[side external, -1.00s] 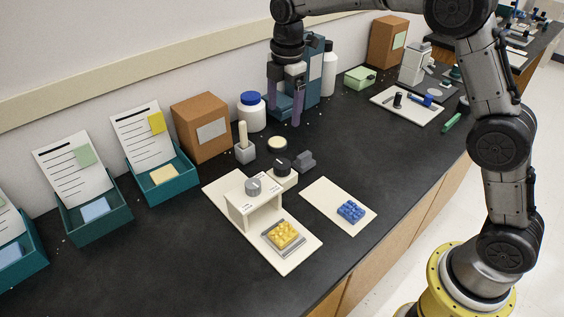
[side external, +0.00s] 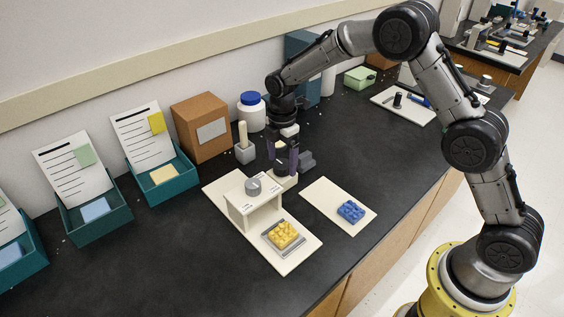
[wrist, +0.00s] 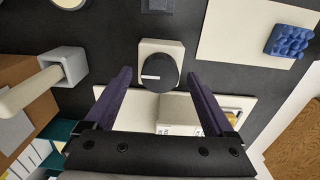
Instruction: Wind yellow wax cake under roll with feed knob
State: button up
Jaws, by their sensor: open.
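The yellow wax cake (side external: 284,234) is a studded block on a grey plate in front of the cream bridge (side external: 256,212), on a cream board (side external: 222,189). The roll is not clearly visible. A black round knob with a white line (wrist: 160,72), apparently the feed knob, sits on a cream block (wrist: 148,49) behind the board. My gripper (side external: 285,165) is open, pointing down at this knob. In the wrist view the knob shows between the purple fingertips; contact cannot be told.
A blue studded block (side external: 351,211) lies on a cream card (side external: 318,194) to the right. A grey block with an upright cream handle (side external: 244,148) and a dark grey block (side external: 307,160) stand near the gripper. A brown box (side external: 202,127) and blue-lidded jar (side external: 251,112) are behind.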

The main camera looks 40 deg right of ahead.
jog(key=shift+f, duration=0.65)
jog(key=c, duration=1.4)
jog(key=shift+m, duration=0.3)
